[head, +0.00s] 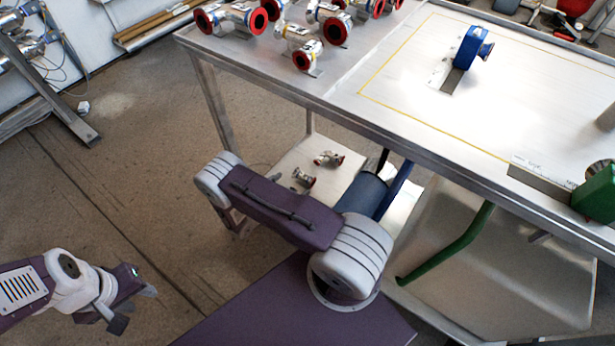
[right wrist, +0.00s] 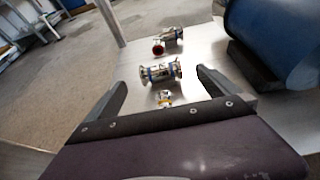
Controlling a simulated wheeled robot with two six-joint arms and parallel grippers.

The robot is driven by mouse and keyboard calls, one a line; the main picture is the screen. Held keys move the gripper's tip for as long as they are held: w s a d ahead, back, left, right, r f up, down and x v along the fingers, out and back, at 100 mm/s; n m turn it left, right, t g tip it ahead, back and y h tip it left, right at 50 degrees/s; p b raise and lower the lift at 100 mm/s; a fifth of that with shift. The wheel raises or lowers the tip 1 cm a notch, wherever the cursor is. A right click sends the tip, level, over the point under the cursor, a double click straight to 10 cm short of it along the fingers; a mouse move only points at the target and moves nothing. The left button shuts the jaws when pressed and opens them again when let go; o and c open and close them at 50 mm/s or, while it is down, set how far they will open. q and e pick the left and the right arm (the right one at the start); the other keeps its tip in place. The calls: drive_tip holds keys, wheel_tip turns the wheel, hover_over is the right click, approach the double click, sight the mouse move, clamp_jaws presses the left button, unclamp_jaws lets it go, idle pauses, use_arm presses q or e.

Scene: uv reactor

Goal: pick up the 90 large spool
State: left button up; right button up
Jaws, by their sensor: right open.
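Metal fittings lie on the lower shelf (head: 290,158). In the right wrist view, a steel spool with blue bands (right wrist: 161,72) lies on its side just beyond my right gripper (right wrist: 161,88). A fitting with a red end (right wrist: 170,40) lies farther off, and a smaller yellow-marked piece (right wrist: 164,98) lies nearer, between the fingers. I cannot tell which is the 90 large spool. My right gripper is open and empty; in the head view my arm hides most of it. My left gripper (head: 136,308) hangs open and empty over the floor at lower left.
Several large red-capped fittings (head: 300,42) stand on the tabletop (head: 400,95) above, beside a blue part (head: 468,48). A blue cylinder (right wrist: 272,42) sits right of the spool. A table leg (right wrist: 112,22) rises at the shelf's far side. A green part (head: 596,192) is at far right.

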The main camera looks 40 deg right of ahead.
sight(302, 180)
drive_tip(key=shift+w+d+f+b, duration=0.15)
drive_tip(key=shift+d+f+b, duration=0.2)
drive_tip(key=shift+d+f, duration=0.35)
drive_tip(key=shift+w+d+r, duration=0.1)
drive_tip(key=shift+w+d, duration=0.1)
drive_tip(key=shift+d, duration=0.25)
drive_tip(key=b+x, duration=0.4)
drive_tip(key=x, duration=0.1)
drive_tip(key=shift+a, duration=0.1)
drive_tip(key=shift+w, duration=0.1)
use_arm(q)
wheel_tip(302, 180, down, 5)
drive_tip(key=shift+f, duration=0.15)
use_arm(e)
drive_tip(key=shift+r, duration=0.1)
